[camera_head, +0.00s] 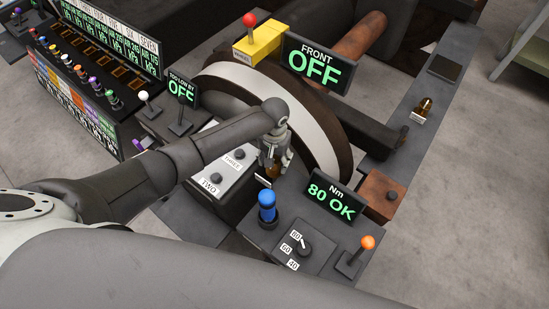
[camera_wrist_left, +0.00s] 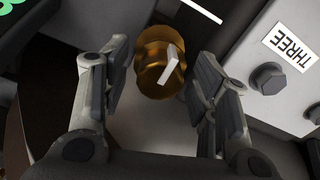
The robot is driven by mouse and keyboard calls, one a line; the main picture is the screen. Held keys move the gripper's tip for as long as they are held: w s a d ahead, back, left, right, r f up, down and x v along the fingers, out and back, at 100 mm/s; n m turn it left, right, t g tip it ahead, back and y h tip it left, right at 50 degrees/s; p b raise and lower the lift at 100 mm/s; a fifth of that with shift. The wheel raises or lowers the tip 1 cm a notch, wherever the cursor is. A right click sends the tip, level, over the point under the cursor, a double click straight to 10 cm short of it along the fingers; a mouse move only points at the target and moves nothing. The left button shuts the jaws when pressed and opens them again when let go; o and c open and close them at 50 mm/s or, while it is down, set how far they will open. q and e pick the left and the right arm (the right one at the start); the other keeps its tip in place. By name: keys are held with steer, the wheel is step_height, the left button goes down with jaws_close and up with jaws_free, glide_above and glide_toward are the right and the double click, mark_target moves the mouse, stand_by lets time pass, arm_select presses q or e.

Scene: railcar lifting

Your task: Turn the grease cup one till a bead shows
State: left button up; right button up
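A brass grease cup (camera_wrist_left: 152,62) with a pale bar mark on its top shows in the left wrist view, between the fingertips of my left gripper (camera_wrist_left: 160,80). The fingers are spread on either side of it, close to its sides; contact is not clear. In the head view my left gripper (camera_head: 275,158) points down by the dark wheel, largely hiding this cup (camera_head: 272,171). I cannot read its label, and I see no bead. A second brass cup (camera_head: 425,105) stands on the right rail, apart from my gripper. My right gripper is not in view.
A box with bolts labelled TWO and THREE (camera_head: 219,178) is beside the gripper. A blue-handled lever (camera_head: 267,207), an "80 OK" display (camera_head: 332,197) and an orange-knobbed lever (camera_head: 357,255) stand nearby. The large wheel (camera_head: 310,125) rises behind. A FRONT OFF sign (camera_head: 317,65) stands beyond.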

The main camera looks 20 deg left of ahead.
arm_select(q)
steer(key=c, duration=0.9)
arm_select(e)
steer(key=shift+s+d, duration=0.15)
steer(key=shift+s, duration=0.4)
arm_select(q)
steer(key=shift+r+m, duration=0.1)
steer(key=shift+m, duration=0.2)
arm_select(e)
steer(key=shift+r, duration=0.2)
